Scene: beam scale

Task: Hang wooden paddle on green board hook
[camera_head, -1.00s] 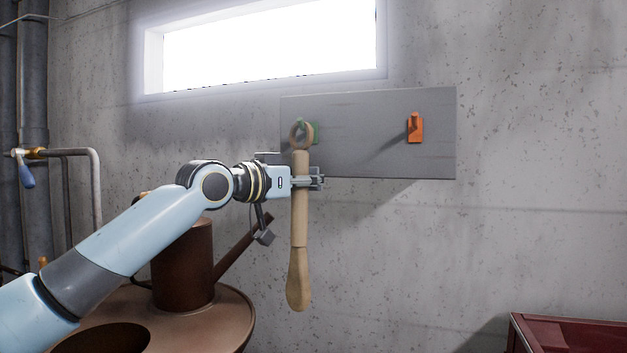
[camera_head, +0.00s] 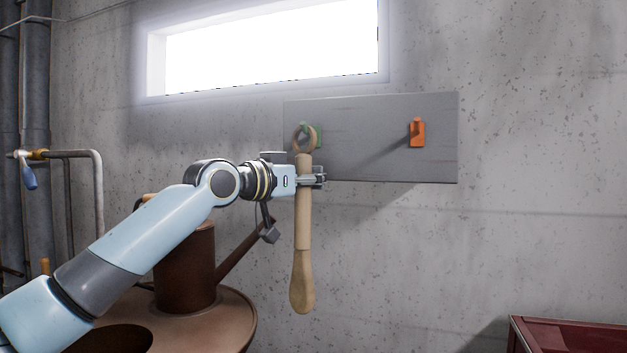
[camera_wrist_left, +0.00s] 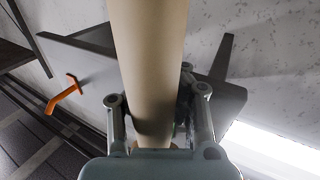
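The wooden paddle (camera_head: 302,225) hangs upright in the head view, its ring at the top and its wide end down. My left gripper (camera_head: 314,178) is shut on its shaft below the ring. The shaft (camera_wrist_left: 150,60) also fills the middle of the left wrist view, between the fingers (camera_wrist_left: 158,115). The green hook (camera_head: 317,134) is on the left part of the grey board (camera_head: 365,160). The paddle's ring overlaps the green hook in the picture; I cannot tell whether the ring is around it or in front of it. My right gripper is not in view.
An orange hook (camera_head: 417,133) is on the board's right part; it also shows in the left wrist view (camera_wrist_left: 62,94). A brown can with a spout (camera_head: 186,268) stands on a round brown surface (camera_head: 215,322) below my arm. A red box (camera_head: 570,335) is at lower right.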

